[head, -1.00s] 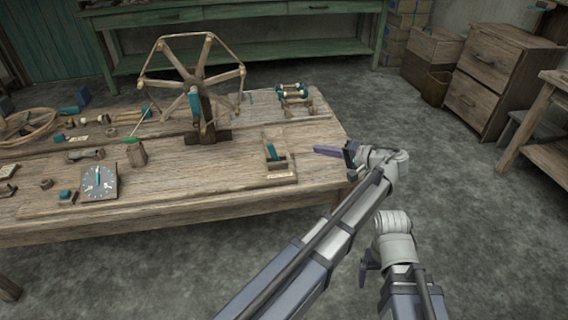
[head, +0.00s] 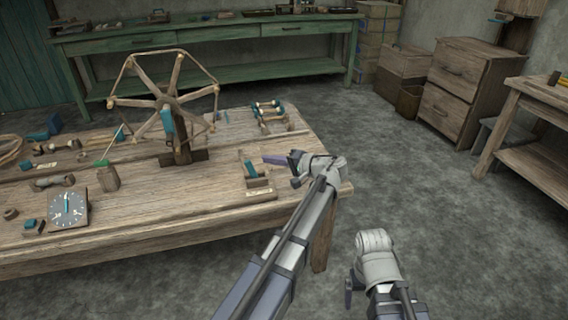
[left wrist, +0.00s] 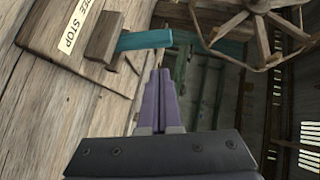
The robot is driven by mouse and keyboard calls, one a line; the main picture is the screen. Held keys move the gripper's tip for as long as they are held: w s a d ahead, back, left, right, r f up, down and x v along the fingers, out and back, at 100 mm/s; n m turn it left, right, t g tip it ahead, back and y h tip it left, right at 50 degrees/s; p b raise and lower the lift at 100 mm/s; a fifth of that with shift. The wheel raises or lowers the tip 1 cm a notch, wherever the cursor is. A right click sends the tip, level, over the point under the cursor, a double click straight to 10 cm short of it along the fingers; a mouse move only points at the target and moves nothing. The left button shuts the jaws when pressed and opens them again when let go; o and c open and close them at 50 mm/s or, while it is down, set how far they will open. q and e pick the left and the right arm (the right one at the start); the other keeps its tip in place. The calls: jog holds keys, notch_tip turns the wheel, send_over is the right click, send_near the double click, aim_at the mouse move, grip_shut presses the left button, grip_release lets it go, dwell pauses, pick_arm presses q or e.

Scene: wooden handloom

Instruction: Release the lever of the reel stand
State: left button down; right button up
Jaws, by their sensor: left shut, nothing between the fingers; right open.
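The teal lever (head: 250,169) stands up from a small wooden block with a pale label at the right part of the workbench. In the wrist view the fingertips (left wrist: 160,78) show a gap to the lever. My right gripper (head: 350,290) is open, low at the right, away from the bench.
A dial (head: 68,209) and a small wooden holder (head: 109,177) lie to the left on the bench. A small rack with rollers (head: 270,115) stands behind the lever. The floor (head: 400,170) right of the bench is clear.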

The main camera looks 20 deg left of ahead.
aim_at(251, 164)
pick_arm(q)
jog(key=shift+s+a+f, duration=0.2)
jog(key=shift+s+a, duration=0.25)
jog(key=shift+a, duration=0.1)
jog(key=shift+s+a+f, duration=0.2)
jog(key=shift+s+a, duration=0.2)
jog(key=shift+a, duration=0.15)
jog(key=shift+s+a+r, duration=0.1)
jog(key=shift+s+a, duration=0.25)
jog(key=shift+a, duration=0.05)
jog(key=shift+s+a+h+p, duration=0.25)
jog(key=shift+a+h+p, duration=0.05)
jog(key=shift+p, duration=0.15)
jog(key=shift+a, duration=0.1)
jog(key=shift+n, duration=0.3)
